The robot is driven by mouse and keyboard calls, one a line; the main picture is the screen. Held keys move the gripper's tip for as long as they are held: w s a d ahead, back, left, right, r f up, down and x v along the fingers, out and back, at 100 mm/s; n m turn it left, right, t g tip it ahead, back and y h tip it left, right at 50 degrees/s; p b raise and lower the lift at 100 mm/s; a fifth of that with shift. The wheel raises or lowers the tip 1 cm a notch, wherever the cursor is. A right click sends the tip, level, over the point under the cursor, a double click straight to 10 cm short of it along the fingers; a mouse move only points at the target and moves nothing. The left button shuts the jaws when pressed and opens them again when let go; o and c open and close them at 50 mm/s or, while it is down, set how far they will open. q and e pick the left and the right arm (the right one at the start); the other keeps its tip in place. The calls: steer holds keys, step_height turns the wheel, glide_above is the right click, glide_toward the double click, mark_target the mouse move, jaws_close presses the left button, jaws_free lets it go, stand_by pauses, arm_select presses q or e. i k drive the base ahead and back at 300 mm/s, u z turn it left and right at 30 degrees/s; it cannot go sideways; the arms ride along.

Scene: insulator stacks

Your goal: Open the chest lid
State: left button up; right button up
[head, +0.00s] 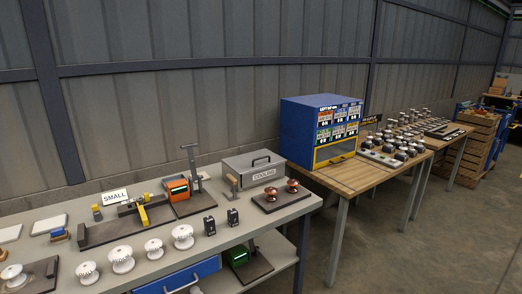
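A grey metal chest (254,174) with a dark lettered label on its front stands at the back right of the near grey workbench. Its lid (246,163) looks closed. A black handle (262,161) is on it. Neither of my grippers shows in the head view.
Copper-brown insulators (292,186) on a dark plate stand right in front of the chest. A wooden-handled tool (231,182) is at its left front corner. Farther left are an orange device (177,187) and a SMALL sign (115,196). White insulators (122,260) line the front; a blue cabinet (301,132) stands right.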

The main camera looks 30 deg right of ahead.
mark_target(256, 167)
steer(key=u, duration=0.05)
steer(key=k, duration=0.45)
steer(key=z, duration=1.55)
steer(key=i, duration=2.25)
steer(key=u, duration=0.7)
